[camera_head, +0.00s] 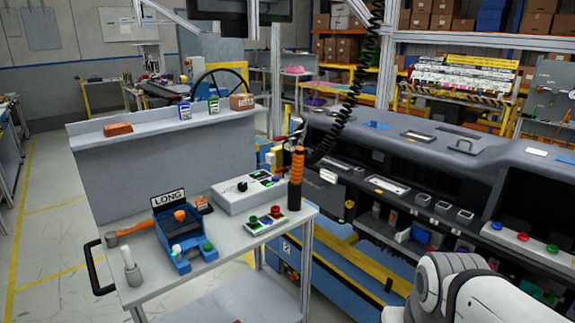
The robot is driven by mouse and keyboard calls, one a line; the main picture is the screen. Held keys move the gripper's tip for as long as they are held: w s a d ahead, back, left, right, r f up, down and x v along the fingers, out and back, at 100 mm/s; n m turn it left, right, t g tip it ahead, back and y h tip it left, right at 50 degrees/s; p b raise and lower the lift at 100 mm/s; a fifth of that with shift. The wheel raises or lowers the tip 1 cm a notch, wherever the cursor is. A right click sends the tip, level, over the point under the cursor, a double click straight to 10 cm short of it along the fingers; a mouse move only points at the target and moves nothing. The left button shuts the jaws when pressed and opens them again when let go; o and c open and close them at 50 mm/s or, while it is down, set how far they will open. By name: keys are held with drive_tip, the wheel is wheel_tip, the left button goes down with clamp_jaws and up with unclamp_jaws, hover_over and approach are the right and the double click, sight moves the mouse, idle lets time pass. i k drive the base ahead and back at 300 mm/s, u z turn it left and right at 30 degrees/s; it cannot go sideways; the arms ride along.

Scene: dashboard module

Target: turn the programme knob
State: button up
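A pale grey control box (250,191) lies on the top of the grey cart in the middle of the view. A small black knob (242,186) sits on its top face, and it looks like the programme knob. Its pointer direction is too small to read. A sign reading "LONG" (168,198) stands at the back of a blue fixture (186,244) left of the box. My gripper is out of view; only a white link of my arm shows at the bottom right, well apart from the box.
A small button panel (266,219) lies in front of the box. The dark dashboard (440,160) fills the right.

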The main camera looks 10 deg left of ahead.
sight(242, 187)
drive_tip(key=u, duration=0.1)
drive_tip(key=i, duration=1.4)
drive_tip(key=u, duration=1.15)
drive_tip(key=i, duration=0.6)
drive_tip(key=u, duration=0.3)
